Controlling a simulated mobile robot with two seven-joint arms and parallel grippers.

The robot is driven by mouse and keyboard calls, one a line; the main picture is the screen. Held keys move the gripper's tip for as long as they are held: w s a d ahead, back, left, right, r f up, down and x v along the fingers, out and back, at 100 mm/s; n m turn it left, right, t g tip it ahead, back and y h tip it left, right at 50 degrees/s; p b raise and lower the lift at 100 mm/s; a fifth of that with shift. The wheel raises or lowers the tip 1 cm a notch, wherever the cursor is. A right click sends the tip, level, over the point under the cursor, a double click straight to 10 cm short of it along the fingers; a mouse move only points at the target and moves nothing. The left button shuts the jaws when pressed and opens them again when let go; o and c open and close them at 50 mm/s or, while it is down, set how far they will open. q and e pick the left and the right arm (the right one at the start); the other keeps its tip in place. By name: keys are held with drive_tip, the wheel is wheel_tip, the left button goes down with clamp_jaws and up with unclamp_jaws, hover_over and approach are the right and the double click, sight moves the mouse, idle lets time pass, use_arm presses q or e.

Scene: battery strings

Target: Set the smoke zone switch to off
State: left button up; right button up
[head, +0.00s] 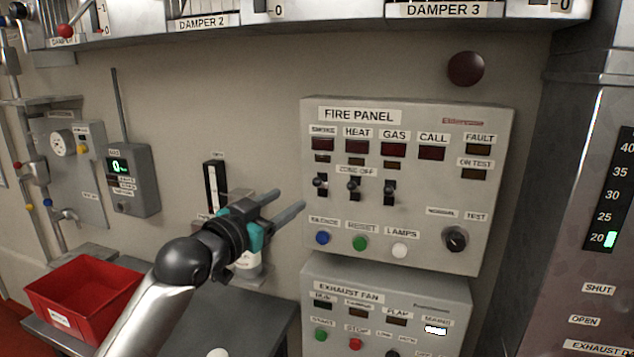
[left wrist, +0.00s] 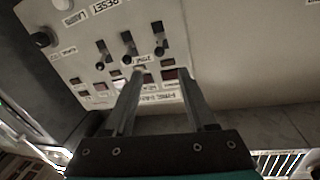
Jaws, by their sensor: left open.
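The grey fire panel (head: 412,112) hangs on the wall. Its smoke zone switch (head: 320,182) is the leftmost of three small black toggles under the ZONE OFF label (head: 356,171). In the left wrist view, which is turned over, the smoke switch (left wrist: 160,46) is the rightmost toggle. I cannot tell for sure which way its lever is set. My left gripper (head: 291,200) is open and empty, a little left of the panel and in front of it. Its fingers (left wrist: 158,76) point toward the panel, apart from the switch. My right gripper is not in view.
The heat (head: 353,187) and gas (head: 390,191) toggles sit close on the right. Below are blue (head: 322,238), green and white buttons and a black knob (head: 455,238). The exhaust fan panel (head: 455,290) is beneath. A red bin (head: 100,305) stands at the lower left.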

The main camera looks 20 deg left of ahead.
sight(315, 183)
use_arm(q)
drive_tip(key=p+x, duration=0.1)
drive_tip(key=x, duration=1.1)
drive_tip(key=shift+w+d+f, duration=0.1)
drive_tip(key=shift+w+d, duration=0.05)
drive_tip(key=shift+w, duration=0.2)
clamp_jaws()
